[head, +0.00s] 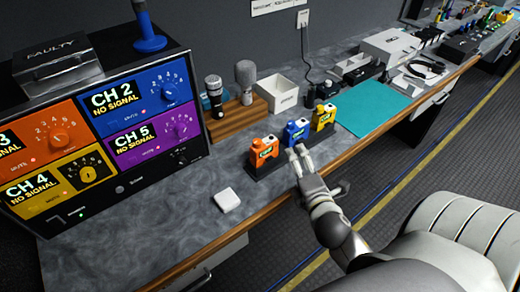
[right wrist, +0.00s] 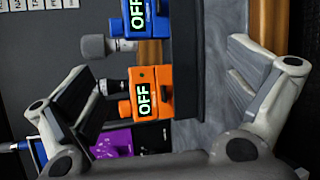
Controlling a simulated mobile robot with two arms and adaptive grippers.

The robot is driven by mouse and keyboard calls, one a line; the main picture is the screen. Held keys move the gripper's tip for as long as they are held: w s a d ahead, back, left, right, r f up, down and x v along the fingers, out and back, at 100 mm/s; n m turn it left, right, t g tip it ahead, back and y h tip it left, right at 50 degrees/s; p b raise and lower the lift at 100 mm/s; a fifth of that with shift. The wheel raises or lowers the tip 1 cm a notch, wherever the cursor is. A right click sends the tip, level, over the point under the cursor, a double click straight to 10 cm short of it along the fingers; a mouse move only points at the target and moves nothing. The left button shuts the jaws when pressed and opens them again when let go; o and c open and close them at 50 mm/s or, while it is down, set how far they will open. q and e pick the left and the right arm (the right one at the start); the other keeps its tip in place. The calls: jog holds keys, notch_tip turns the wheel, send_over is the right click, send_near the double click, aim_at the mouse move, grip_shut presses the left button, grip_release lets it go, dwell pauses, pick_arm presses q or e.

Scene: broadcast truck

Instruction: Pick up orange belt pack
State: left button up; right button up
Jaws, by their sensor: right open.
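The orange belt pack (head: 264,151) stands upright in a dark holder on the counter, left of the blue belt pack (head: 296,131) and the yellow belt pack (head: 323,116). My right gripper (head: 299,153) is open and empty, at the counter's front side just before the blue pack and right of the orange one. In the right wrist view the orange belt pack (right wrist: 152,92) shows its "OFF" display between the spread fingers, with space on both sides; the fingers do not touch it. The blue pack (right wrist: 135,18) is at the top edge. My left gripper is not in view.
A channel panel (head: 100,130) stands at the left. Behind the packs are a wooden microphone stand (head: 240,118) and a white bin (head: 285,90). A white square block (head: 227,199) lies at the front left. A teal mat (head: 362,120) lies at the right.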

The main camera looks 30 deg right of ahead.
aim_at(268, 148)
jog(key=w+a+n+t+y, duration=0.1)
jog(key=w+n+y, duration=0.1)
jog(key=n, duration=0.5)
jog(key=w+a+r+n+t+y+p, duration=0.1)
jog(key=w+n+y, duration=0.2)
jog(key=n, duration=0.3)
jog(key=w+a+r+n+t+y+p, duration=0.1)
jog(key=w+n+t+y, duration=0.1)
jog(key=n, duration=0.5)
jog(key=shift+w+a+n, duration=0.25)
jog(key=shift+n, duration=0.05)
jog(key=w, duration=0.1)
jog(key=w+p, duration=0.1)
jog(key=w, duration=0.1)
jog(key=w+p, duration=0.1)
jog(key=shift+w+a+f, duration=0.15)
jog(key=shift+w+a, duration=0.1)
jog(key=shift+a, duration=0.1)
jog(key=shift+w+f, duration=0.1)
jog(key=shift+w, duration=0.2)
jog(key=shift+s, duration=0.1)
